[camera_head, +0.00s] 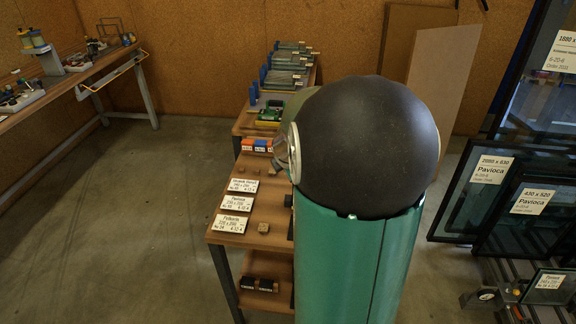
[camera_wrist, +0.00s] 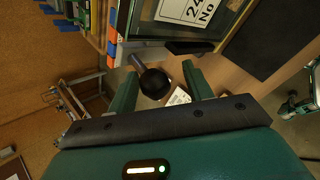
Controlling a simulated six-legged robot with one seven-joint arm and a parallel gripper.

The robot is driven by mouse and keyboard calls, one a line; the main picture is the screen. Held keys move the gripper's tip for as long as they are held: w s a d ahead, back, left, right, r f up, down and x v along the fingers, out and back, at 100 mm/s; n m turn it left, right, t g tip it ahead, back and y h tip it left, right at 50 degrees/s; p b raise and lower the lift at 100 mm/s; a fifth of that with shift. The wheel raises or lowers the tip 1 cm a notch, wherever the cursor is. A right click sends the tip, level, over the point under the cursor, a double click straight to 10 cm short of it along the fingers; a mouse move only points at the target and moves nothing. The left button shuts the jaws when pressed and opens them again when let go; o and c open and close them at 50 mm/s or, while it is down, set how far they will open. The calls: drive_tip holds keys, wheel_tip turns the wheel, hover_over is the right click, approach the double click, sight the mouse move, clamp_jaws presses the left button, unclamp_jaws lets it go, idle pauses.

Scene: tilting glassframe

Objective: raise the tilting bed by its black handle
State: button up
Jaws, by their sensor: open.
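In the wrist view, a black ball-shaped handle (camera_wrist: 154,84) on a short grey stem shows between the two green fingers of my gripper (camera_wrist: 159,72). The fingers are open and stand to either side of the ball; I cannot tell whether either touches it. The stem runs up toward the lower left corner of a glass frame (camera_wrist: 150,30) with a white label, which seems to belong to the tilting bed. A second dark, rounded bar (camera_wrist: 188,47) lies at the frame's lower edge. In the head view my own arm hides the gripper, the handle and most of the bed.
A wooden bench (camera_head: 222,238) carries label cards (camera_head: 234,224), orange and blue blocks (camera_head: 256,145) and stacked panes (camera_head: 285,75). A side table (camera_head: 65,80) with a yellow rail stands left. Large glass panes (camera_head: 490,170) lean right. The floor between bench and side table is clear.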

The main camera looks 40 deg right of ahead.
drive_tip(key=shift+a+r, duration=0.1)
drive_tip(key=shift+r, duration=0.05)
drive_tip(key=shift+s+a+r, duration=0.1)
drive_tip(key=shift+r, duration=0.15)
drive_tip(key=v, duration=1.3)
drive_tip(key=s+a+m+y, duration=0.1)
drive_tip(key=s+a+m, duration=0.2)
drive_tip(key=a, duration=0.6)
drive_tip(key=s+a+m+y, duration=0.2)
drive_tip(key=s+a+m, duration=0.1)
drive_tip(key=a+m, duration=0.4)
drive_tip(key=s+a+m+y, duration=0.2)
drive_tip(key=s+a+m, duration=0.1)
drive_tip(key=a, duration=0.8)
drive_tip(key=shift+s+m, duration=0.3)
drive_tip(key=shift+m, duration=0.6)
drive_tip(key=shift+r, duration=0.15)
